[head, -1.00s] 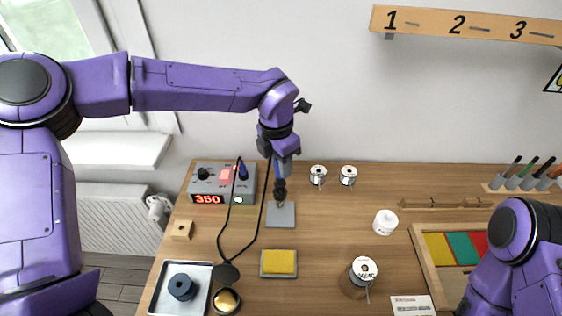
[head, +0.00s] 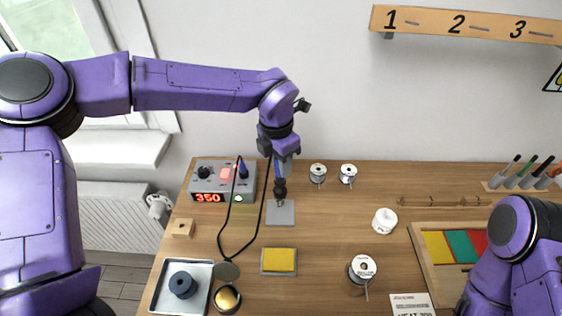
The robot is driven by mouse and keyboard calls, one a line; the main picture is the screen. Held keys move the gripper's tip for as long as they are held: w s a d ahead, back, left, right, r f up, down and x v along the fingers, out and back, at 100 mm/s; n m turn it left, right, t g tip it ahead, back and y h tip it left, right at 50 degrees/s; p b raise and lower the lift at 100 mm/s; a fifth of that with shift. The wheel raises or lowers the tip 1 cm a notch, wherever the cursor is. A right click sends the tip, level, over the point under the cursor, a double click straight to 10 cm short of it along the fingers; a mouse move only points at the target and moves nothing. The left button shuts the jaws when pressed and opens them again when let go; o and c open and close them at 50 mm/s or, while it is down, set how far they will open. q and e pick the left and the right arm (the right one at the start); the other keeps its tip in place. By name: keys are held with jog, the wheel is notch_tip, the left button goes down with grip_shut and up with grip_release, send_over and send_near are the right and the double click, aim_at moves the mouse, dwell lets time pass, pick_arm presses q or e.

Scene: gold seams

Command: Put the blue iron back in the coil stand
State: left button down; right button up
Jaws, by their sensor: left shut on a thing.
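My left gripper (head: 283,163) is shut on the blue iron (head: 279,174), which points down from it. The iron's lower part shows dark and narrow above the coil stand's grey base plate (head: 281,216). The coil itself is small and mostly hidden against the iron, so I cannot tell whether the tip is inside it. A black cord (head: 223,238) hangs in a long loop between the station and the iron. My right gripper is out of view; only part of that arm shows at the lower right.
The soldering station (head: 208,184) reading 350 stands left of the stand. A yellow sponge (head: 279,260) lies in front, with a round brass-coloured tin (head: 227,299) and a metal tray (head: 158,298) to its left. Two solder spools (head: 318,172) stand at right.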

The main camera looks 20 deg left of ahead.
pick_arm(q)
jog(key=shift+f+b, duration=0.65)
jog(key=shift+f, duration=0.85)
jog(key=shift+c, duration=1.7)
grip_release()
jog(key=shift+r, duration=0.1)
notch_tip(320, 180, up, 7)
jog(key=p, duration=0.7)
